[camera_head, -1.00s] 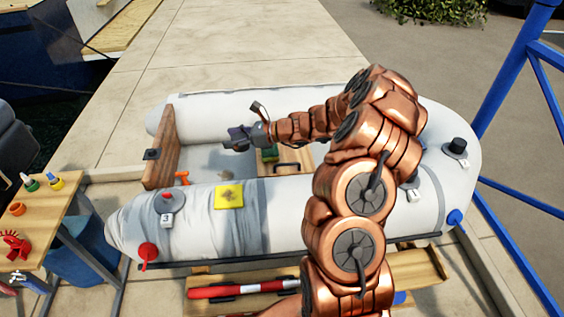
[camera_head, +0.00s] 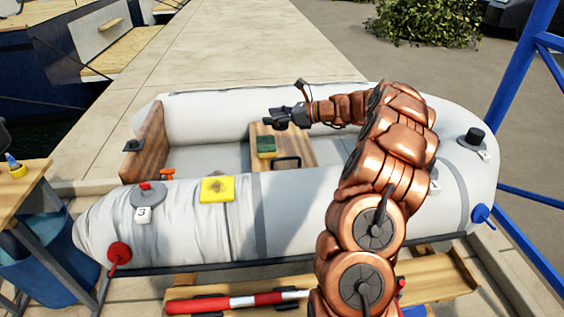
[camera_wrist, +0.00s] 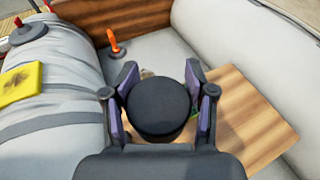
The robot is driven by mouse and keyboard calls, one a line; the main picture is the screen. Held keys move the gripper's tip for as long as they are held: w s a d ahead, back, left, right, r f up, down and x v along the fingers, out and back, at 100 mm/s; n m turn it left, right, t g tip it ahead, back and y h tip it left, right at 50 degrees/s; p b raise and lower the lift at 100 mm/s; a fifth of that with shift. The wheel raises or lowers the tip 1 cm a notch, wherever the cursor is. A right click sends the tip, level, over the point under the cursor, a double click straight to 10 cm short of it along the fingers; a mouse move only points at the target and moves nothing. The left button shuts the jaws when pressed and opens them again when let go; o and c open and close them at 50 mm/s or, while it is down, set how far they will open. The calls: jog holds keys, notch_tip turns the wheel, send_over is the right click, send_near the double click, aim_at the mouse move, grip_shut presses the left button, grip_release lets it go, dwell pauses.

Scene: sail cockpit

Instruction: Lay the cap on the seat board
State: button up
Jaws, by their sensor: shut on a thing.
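The cap (camera_wrist: 158,108) is a black round piece between the two fingers of my gripper (camera_wrist: 160,72) in the wrist view. My gripper is shut on it. The seat board (camera_wrist: 248,110) is a light wooden plank across the inside of the grey dinghy, below and behind the cap in that view. In the head view my gripper (camera_head: 284,116) is above the far part of the seat board (camera_head: 297,146). The cap cannot be told apart from the dark fingers there. The gap between cap and board is hard to judge.
A green block (camera_head: 266,146) and a black handle (camera_head: 286,163) are on the seat board. A yellow patch (camera_head: 217,189) lies on the near tube (camera_head: 300,210). An orange-handled item (camera_head: 167,174) is near the wooden transom (camera_head: 146,143). The board's far right part looks bare.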

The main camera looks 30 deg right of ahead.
aim_at(291, 152)
jog(key=s+d+f+b, duration=0.1)
jog(key=d+f+b, duration=0.1)
jog(key=d+b, duration=0.6)
jog(key=f+b, duration=0.2)
jog(key=f, duration=0.1)
jog(key=a+f+b, duration=0.1)
jog(key=f+b, duration=0.1)
jog(key=f, duration=0.2)
jog(key=a+f+b, duration=0.1)
jog(key=f+b, duration=0.1)
jog(key=f, duration=0.1)
jog(key=shift+s+f, duration=0.15)
jog(key=shift+s, duration=0.05)
jog(key=o, duration=1.1)
jog(key=shift+o, duration=0.2)
